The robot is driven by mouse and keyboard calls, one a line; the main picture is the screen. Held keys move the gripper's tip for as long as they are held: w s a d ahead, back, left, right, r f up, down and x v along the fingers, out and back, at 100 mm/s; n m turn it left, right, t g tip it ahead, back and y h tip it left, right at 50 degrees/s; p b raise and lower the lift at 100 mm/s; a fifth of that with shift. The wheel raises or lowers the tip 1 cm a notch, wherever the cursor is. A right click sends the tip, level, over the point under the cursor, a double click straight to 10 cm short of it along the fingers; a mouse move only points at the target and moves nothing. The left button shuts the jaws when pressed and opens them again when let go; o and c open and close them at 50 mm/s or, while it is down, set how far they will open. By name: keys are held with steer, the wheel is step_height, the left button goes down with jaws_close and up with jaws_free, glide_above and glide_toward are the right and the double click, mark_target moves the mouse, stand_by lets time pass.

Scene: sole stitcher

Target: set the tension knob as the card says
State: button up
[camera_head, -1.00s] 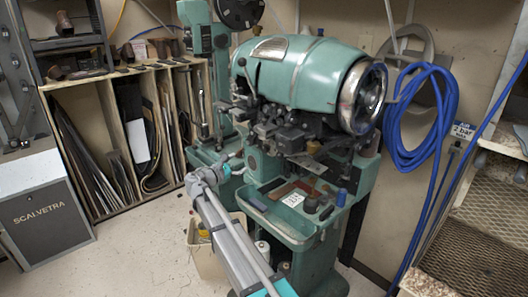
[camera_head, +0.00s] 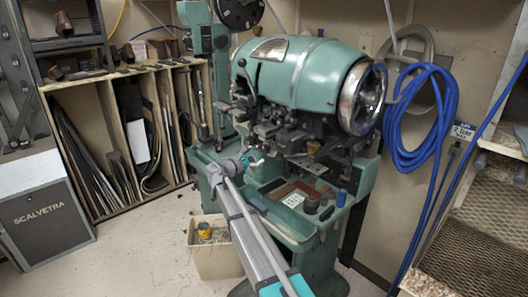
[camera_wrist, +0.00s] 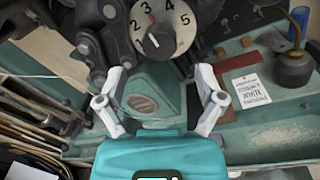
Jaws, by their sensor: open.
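The tension knob (camera_wrist: 158,42) is a dark round knob with a pale mark, on a white numbered dial (camera_wrist: 160,20) at the top of the wrist view. I cannot tell surely which numeral the mark meets. My gripper (camera_wrist: 160,78) is open and empty, its two white fingers apart below the dial in that view, not touching the knob. In the head view my gripper (camera_head: 252,160) is at the front left of the green stitching machine (camera_head: 290,75). The white card (camera_wrist: 250,91) lies on the machine's tray, right of my gripper; its small print is not clearly readable. The card also shows in the head view (camera_head: 293,200).
The green tray (camera_head: 270,212) holds a brown block, a dark squat bottle (camera_wrist: 293,65) and a blue cylinder (camera_wrist: 298,27). Dark machine parts (camera_wrist: 90,40) crowd the left of the dial. A beige bin (camera_head: 215,255) stands on the floor. Open floor lies at left.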

mark_target(263, 150)
steer(key=shift+x, duration=2.6)
steer(key=c, duration=1.1)
steer(key=shift+c, duration=0.2)
steer(key=shift+m, duration=0.3)
steer(key=m, duration=0.4)
steer(key=shift+w+b, duration=0.1)
steer(key=shift+b, duration=0.2)
steer(key=m, duration=0.4)
steer(key=shift+r+h, duration=0.1)
steer(key=shift+h, duration=0.2)
steer(key=shift+m, duration=0.3)
